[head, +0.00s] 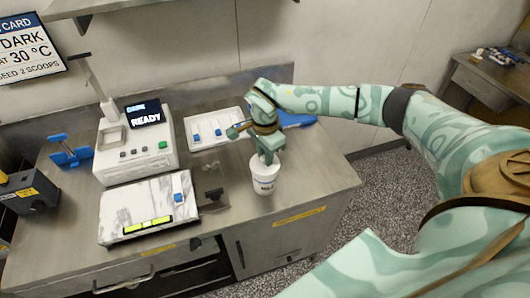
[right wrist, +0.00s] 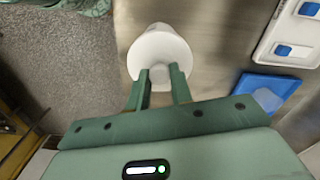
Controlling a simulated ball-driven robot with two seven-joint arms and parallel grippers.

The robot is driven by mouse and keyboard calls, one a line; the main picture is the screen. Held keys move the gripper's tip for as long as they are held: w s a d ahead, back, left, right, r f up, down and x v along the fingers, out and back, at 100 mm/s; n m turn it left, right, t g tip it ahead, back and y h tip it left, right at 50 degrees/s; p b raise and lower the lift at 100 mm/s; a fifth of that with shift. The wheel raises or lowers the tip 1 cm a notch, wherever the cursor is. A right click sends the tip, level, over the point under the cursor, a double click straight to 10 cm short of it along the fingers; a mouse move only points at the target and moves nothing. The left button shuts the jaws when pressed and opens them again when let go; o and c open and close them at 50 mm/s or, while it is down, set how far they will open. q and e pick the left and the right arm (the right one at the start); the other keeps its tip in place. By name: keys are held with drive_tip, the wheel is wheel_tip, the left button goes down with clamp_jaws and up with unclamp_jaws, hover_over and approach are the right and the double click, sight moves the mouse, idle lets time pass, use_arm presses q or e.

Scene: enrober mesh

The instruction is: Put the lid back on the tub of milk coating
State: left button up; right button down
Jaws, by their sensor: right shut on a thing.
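In the right wrist view, the fingers (right wrist: 164,76) close on a small white grip at the near edge of a round white shape (right wrist: 158,48). Lid and tub blend together there, so I cannot tell whether the lid is fully seated. My left gripper is not in view.
A white machine (head: 138,145) with a READY display and a marble slab (head: 150,200) stand to the left. Behind my gripper lie a white tray (head: 205,133) with blue pieces and a blue item (head: 295,119). The worktop's right front corner is clear.

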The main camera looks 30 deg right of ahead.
idle(0.7)
drive_tip(key=c, duration=0.7)
unclamp_jaws()
wheel_tip(320, 180, up, 7)
drive_tip(key=p, duration=0.7)
clamp_jaws()
